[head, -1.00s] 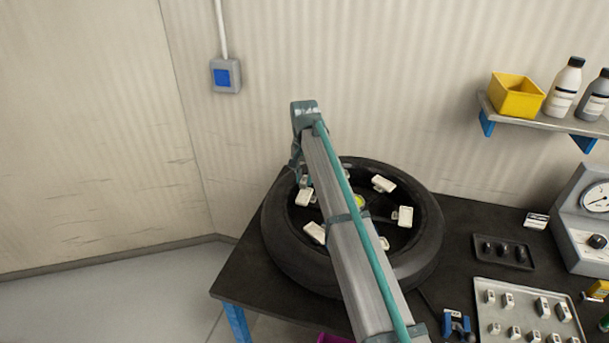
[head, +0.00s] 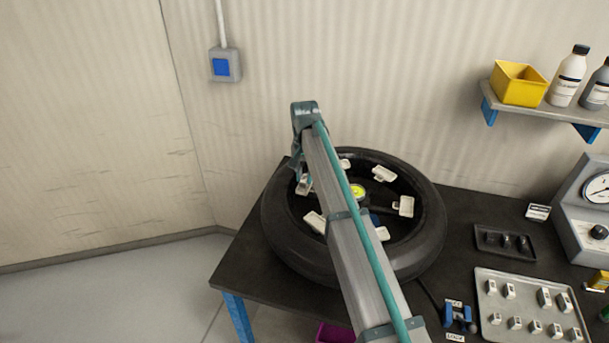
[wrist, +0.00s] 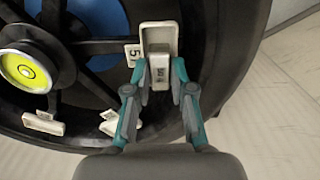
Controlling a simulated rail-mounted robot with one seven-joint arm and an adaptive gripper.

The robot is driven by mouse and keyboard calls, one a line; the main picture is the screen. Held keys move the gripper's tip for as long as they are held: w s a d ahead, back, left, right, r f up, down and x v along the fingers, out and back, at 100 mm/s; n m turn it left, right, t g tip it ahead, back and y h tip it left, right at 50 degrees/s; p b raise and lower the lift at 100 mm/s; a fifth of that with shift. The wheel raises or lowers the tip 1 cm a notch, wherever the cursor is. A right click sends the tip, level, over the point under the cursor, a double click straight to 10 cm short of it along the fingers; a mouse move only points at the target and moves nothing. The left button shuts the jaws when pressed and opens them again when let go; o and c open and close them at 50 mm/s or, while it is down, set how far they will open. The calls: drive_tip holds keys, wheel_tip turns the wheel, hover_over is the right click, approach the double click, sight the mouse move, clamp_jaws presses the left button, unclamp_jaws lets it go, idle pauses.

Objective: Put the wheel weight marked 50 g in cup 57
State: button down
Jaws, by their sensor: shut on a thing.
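My gripper (wrist: 157,84) is shut on a small grey wheel weight (wrist: 160,62); the weight's dark marking is too small to read surely. The weight is at the open face of a white cup (wrist: 157,33) inside the wheel's rim. Whether it rests on the cup's bottom I cannot tell. A number plate (wrist: 132,55) beside this cup starts with a 5; its second digit is partly cut off. In the head view my gripper (head: 303,184) is at the left inside of the wheel (head: 420,245), partly hidden by my arm.
Other white cups (head: 405,206) sit around the rim, and a yellow-green round level (wrist: 25,70) is at the hub. To the right are a tray of several weights (head: 483,284), a dark tray (head: 485,240) and a gauge unit (head: 590,205). A shelf (head: 550,112) hangs above.

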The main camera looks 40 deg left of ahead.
drive_tip(key=shift+f, duration=0.3)
idle(0.5)
drive_tip(key=c, duration=0.6)
unclamp_jaws()
drive_tip(key=shift+r+p, duration=1.85)
drive_tip(key=shift+r, duration=1.7)
